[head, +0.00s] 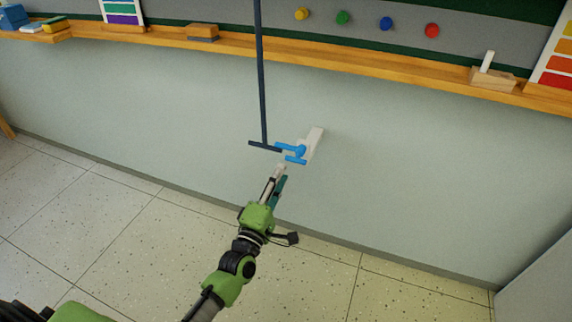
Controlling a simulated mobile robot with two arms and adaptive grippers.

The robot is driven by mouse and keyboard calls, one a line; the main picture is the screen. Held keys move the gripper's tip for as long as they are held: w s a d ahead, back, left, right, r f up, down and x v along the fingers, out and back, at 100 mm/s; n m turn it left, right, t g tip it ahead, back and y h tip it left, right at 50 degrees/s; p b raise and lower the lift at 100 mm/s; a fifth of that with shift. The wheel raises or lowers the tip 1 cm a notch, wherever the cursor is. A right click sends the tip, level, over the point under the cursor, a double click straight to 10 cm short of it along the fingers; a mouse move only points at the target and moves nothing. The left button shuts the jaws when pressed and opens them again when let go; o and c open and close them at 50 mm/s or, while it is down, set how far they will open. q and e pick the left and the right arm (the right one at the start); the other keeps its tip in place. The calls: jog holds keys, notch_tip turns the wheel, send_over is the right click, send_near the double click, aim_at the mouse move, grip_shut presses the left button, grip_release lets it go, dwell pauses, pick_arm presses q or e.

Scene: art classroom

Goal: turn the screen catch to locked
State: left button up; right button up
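The screen catch shows in the head view as a blue handle (292,149) on a pale white mount (314,140) against the lower wall. The blue handle has two short bars joined by a rounded middle. Its left end is close to the crossbar of a dark rod; I cannot tell whether they touch. My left gripper (281,175) points up at the catch from just below it. Its fingers look near each other, and the view does not show clearly whether they are open or shut. No lock marking is readable. My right gripper is not in view.
A dark vertical rod (261,75) with a crossbar (264,147) hangs beside the catch. A wooden ledge (355,62) runs above, bearing an eraser (202,31) and a wooden block (492,78). Coloured round magnets sit on the board. The speckled floor (120,220) is clear.

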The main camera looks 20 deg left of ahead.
pick_arm(q)
jog(key=s, duration=0.2)
jog(key=s+f, duration=0.1)
jog(key=s, duration=0.2)
dwell(0.4)
